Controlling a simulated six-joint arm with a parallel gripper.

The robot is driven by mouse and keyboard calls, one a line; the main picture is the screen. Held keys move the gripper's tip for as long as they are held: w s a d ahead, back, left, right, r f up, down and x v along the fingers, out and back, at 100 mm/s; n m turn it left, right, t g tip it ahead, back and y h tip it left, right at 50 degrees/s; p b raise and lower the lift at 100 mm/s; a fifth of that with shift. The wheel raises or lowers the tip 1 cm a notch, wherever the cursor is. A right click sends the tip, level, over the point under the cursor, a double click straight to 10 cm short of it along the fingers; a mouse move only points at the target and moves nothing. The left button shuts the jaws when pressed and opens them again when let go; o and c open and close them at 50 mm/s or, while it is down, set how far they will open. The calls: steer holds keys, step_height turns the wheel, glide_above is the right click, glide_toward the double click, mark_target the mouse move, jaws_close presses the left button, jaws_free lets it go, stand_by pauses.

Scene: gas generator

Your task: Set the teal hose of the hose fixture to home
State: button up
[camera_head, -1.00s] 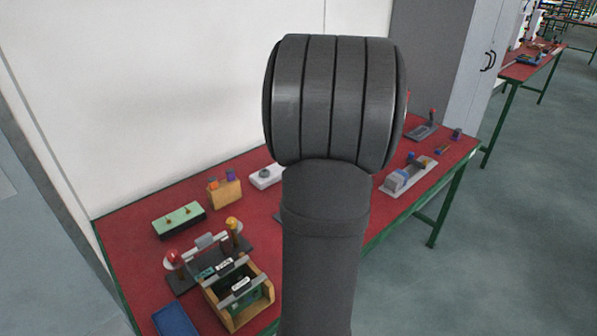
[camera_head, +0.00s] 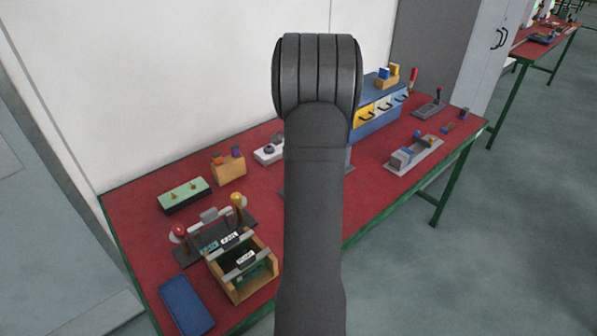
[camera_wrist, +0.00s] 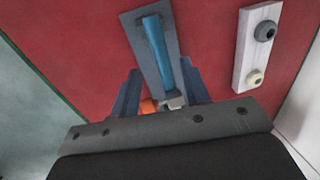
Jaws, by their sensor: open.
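In the wrist view, the hose fixture is a grey plate (camera_wrist: 130,21) on the red bench, with the teal hose (camera_wrist: 157,49) lying lengthwise along it. An orange piece (camera_wrist: 148,106) and a light grey piece (camera_wrist: 174,102) show by the hose's near end. My gripper (camera_wrist: 160,78) is open, its dark blue-grey fingers on either side of the hose's near part. I cannot tell whether they touch it. In the head view, my arm hides most of the fixture and all of my gripper.
A white block with two round knobs (camera_wrist: 249,55) stands right of the fixture. The head view shows a wooden holder (camera_head: 229,171), a green block (camera_head: 184,195), a wooden crate (camera_head: 262,283), a blue drawer box (camera_head: 372,125) and a grey fixture (camera_head: 413,156). Bare red bench lies between several of them.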

steer(key=f, duration=0.5)
steer(key=shift+w+a+f, duration=0.1)
steer(key=shift+w+a, duration=0.25)
steer(key=shift+w, duration=0.05)
jaws_close()
